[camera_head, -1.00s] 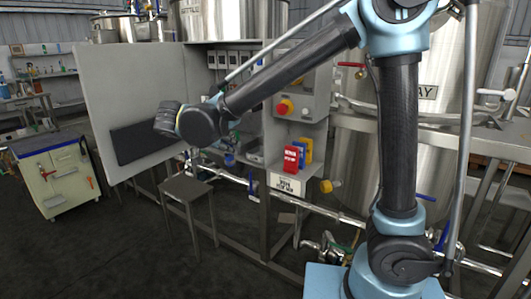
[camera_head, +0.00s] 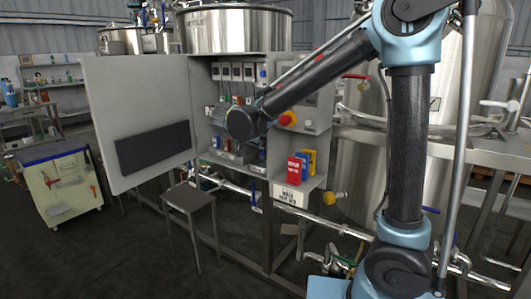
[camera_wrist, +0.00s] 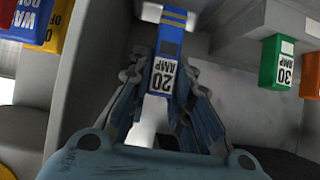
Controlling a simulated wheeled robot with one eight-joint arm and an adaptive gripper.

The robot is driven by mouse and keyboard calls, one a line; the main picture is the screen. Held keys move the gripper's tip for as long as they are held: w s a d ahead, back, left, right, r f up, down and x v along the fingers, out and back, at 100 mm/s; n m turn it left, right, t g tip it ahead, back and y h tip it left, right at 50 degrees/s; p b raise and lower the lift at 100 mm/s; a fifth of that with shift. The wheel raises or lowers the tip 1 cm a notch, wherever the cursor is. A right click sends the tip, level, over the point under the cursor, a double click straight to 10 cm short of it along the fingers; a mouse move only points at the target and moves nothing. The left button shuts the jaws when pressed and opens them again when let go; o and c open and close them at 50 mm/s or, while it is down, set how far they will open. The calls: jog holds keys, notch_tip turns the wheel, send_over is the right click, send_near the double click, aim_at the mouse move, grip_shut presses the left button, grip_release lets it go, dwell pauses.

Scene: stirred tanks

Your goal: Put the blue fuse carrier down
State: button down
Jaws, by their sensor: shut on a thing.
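The blue fuse carrier (camera_wrist: 168,48), with a white "20 AMP" label and yellow stripes at its far end, is between the fingers of my gripper (camera_wrist: 161,80) in the wrist view. The fingers are closed on its two sides. In the head view my gripper (camera_head: 212,116) is at the open grey cabinet (camera_head: 204,85), in front of its inside. The held carrier cannot be made out there.
The cabinet door (camera_head: 135,95) stands open to the left. Red (camera_head: 294,168), blue (camera_head: 303,160) and yellow (camera_head: 309,160) tags stand on a ledge at the lower right. A grey stool (camera_head: 188,197) and a cart (camera_head: 60,188) stand on the floor.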

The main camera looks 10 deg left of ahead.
aim_at(261, 148)
jog(key=shift+w+d, duration=0.2)
jog(key=shift+w, duration=0.25)
jog(key=shift+f, duration=1.75)
jog(key=c, duration=1.5)
grip_release()
jog(key=shift+f, duration=0.1)
jog(key=shift+o, duration=0.2)
jog(key=shift+s, duration=0.1)
jog(key=v, duration=1.2)
jog(key=shift+a, duration=0.15)
